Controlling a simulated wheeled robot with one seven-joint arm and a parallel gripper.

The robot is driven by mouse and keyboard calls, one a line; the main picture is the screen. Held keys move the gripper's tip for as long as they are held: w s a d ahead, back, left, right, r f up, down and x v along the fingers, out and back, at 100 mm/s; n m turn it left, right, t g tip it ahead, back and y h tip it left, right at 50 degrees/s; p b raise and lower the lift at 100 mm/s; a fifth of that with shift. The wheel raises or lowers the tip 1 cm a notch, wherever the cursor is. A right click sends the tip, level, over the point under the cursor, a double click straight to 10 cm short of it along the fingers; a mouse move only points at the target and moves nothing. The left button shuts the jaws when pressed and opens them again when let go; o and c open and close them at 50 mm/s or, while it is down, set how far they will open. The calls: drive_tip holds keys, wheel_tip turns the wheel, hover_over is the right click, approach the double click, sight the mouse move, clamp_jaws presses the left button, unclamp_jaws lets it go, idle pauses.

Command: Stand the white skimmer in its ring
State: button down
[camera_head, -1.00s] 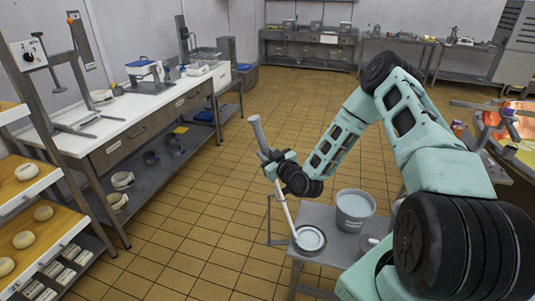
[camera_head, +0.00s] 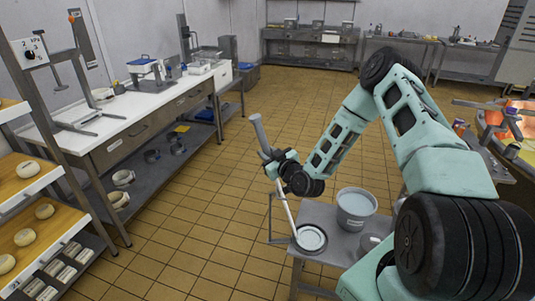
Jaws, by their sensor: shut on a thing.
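The skimmer has a grey grip (camera_head: 259,131) at its upper end and a pale shaft (camera_head: 288,209) running down to a round white head (camera_head: 311,239). My gripper (camera_head: 269,163) is shut on its handle, below the grey grip. The skimmer leans, grip up and to the left. Its head is at the near left corner of a small grey table (camera_head: 319,214); I cannot tell whether it touches the top or lies inside a dark rim there. A thin metal frame (camera_head: 270,218) rises at the table's left edge. I cannot clearly make out the ring.
A grey bucket (camera_head: 355,211) stands on the small table, with a round metal vessel (camera_head: 371,242) partly hidden by my arm. A rack with cheeses (camera_head: 26,237) and a long bench (camera_head: 120,125) are at left. Tiled floor between is clear.

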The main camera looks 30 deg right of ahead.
idle(0.4)
drive_tip(key=c, duration=1.1)
unclamp_jaws()
drive_tip(key=s+r+b, duration=0.1)
drive_tip(key=s, duration=1.6)
drive_tip(key=shift+s+a+b, duration=0.15)
drive_tip(key=shift+s+b, duration=0.05)
drive_tip(key=shift+b, duration=0.15)
